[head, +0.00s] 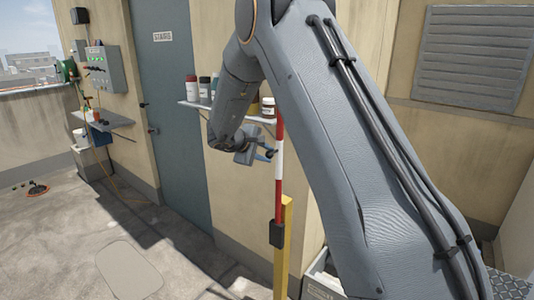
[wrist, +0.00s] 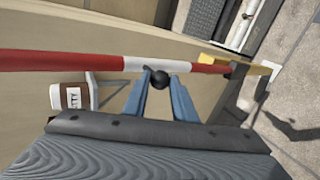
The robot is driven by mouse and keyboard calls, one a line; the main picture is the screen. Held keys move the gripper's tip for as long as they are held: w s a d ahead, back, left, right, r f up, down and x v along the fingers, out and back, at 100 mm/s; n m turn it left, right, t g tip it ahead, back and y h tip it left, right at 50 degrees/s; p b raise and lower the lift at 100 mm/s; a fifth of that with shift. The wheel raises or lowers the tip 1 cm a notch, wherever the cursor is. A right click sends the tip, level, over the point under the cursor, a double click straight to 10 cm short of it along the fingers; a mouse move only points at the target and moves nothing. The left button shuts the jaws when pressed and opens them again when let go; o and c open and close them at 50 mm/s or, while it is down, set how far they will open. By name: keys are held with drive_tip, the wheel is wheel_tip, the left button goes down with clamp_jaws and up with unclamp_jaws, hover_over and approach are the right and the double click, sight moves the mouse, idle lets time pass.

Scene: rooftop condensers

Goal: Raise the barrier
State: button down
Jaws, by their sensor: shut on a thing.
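The barrier is a red and white striped pole (head: 278,202). It stands upright in the head view, above a yellow post (head: 285,262), with a black bracket (head: 277,234) at its lower end. In the wrist view the barrier (wrist: 70,61) runs across the picture. A black ball knob (wrist: 158,79) sits beside its white band. My gripper (wrist: 166,88) has its blue fingers on either side of the knob and is shut on it. In the head view my gripper (head: 267,155) is at the pole's white band; the knob is hard to make out there.
A shelf (head: 192,105) with several jars is on the wall behind my gripper. A white and brown jar (wrist: 70,97) shows close by in the wrist view. A grey door (head: 165,110) and a control box (head: 103,68) are left. The floor at front left is mostly clear.

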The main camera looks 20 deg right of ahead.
drive_tip(key=shift+w, duration=0.15)
drive_tip(key=c, duration=1.5)
unclamp_jaws()
drive_tip(key=shift+w+a, duration=0.15)
drive_tip(key=shift+o, duration=0.2)
drive_tip(key=b+v, duration=0.2)
drive_tip(key=v, duration=0.6)
drive_tip(key=shift+f, duration=0.1)
